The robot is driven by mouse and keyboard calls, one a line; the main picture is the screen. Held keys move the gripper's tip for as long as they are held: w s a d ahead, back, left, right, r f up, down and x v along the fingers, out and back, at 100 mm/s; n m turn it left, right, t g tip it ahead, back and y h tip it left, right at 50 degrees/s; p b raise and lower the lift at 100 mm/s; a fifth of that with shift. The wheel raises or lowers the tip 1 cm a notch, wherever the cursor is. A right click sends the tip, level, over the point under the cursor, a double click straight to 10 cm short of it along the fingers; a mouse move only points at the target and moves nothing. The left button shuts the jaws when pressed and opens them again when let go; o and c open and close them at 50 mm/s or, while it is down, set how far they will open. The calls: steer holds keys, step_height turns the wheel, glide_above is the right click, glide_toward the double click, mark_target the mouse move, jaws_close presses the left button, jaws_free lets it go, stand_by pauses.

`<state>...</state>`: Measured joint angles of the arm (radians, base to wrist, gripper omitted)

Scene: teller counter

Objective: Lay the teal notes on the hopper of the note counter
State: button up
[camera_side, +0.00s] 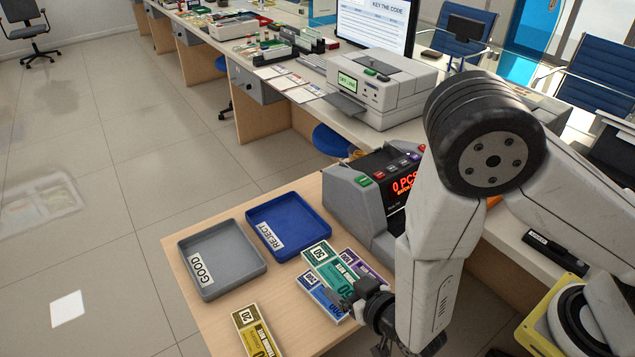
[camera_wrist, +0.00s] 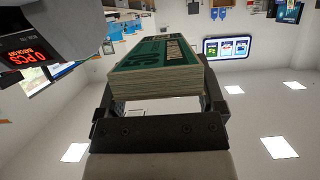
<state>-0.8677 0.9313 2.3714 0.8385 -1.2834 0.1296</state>
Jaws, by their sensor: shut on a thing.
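The teal notes (camera_side: 325,261) are a banded stack marked 50. My gripper (camera_side: 352,299) is shut on the stack, which is held above the table in the side view. The stack also fills the space between the fingers in the wrist view (camera_wrist: 155,78). The note counter (camera_side: 364,197) stands behind the stack, with a red display reading 0 PCS. Its grey side and display also show at the upper left of the wrist view (camera_wrist: 38,58). Its hopper is not clearly visible, being partly behind my arm.
A blue REJECT tray (camera_side: 318,216) and a grey GOOD tray (camera_side: 190,281) lie left of the counter. Blue notes (camera_side: 316,295) and purple notes (camera_side: 372,268) lie close to the held stack. Yellow notes (camera_side: 253,333) lie at the front edge. A white printer (camera_side: 383,88) stands behind.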

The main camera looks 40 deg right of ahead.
steer(key=w+d+r, duration=0.6)
steer(key=w+d, duration=0.1)
steer(key=w, duration=0.3)
steer(key=w+d+r, duration=0.5)
steer(key=d+r, duration=0.1)
steer(key=d, duration=0.6)
steer(key=v, duration=0.4)
steer(key=shift+s+a+r, duration=0.1)
steer(key=shift+a+r, duration=0.15)
steer(key=shift+r, duration=0.1)
steer(key=shift+a, duration=0.1)
